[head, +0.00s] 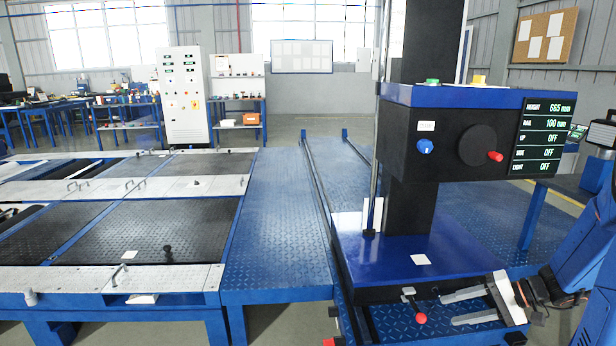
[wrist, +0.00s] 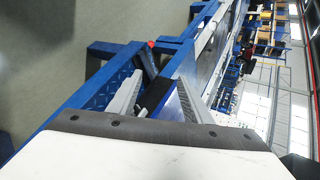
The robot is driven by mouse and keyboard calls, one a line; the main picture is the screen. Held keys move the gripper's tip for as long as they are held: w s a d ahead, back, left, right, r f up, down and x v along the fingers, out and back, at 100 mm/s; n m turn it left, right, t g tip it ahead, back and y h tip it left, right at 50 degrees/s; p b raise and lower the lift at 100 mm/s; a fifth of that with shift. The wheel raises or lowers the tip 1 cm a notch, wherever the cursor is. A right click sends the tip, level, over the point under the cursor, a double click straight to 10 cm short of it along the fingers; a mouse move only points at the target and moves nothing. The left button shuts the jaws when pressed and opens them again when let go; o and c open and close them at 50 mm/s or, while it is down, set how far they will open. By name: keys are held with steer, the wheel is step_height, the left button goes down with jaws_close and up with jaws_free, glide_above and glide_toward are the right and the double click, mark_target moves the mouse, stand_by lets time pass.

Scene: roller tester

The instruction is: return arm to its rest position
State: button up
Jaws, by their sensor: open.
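My gripper (head: 459,308) is at the lower right of the head view, its two grey fingers apart and pointing left, with nothing between them. It is beside the front of the blue base of the column unit (head: 400,262), close to a lever with a red knob (head: 421,318). I cannot tell whether the fingers touch anything. In the wrist view my gripper (wrist: 160,98) shows both fingers spread, with a blue and black edge seen beyond them. My blue arm (head: 590,240) comes in from the right edge of the head view.
The column unit carries a control box (head: 450,140) with a blue knob, a black dial with a red handle and a display reading height 665 mm. A blue tread-plate platform (head: 275,220) lies left of it. A white cabinet (head: 184,98) stands behind. Floor at the back is clear.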

steer(key=s+a+r+n+g+h, duration=0.35)
steer(key=s+a+r, duration=0.25)
steer(key=s+a, duration=0.4)
steer(key=s+r+n+t+h, duration=0.1)
steer(key=s+r+t+h, duration=0.1)
steer(key=s, duration=0.4)
steer(key=s+a+r+n+t+h, duration=0.1)
steer(key=s+r+t+h, duration=0.1)
steer(key=s+r+h, duration=0.2)
steer(key=shift+s+a+r+h, duration=0.2)
steer(key=shift+s+a+h, duration=0.15)
steer(key=shift+s, duration=0.85)
steer(key=shift+n, duration=0.25)
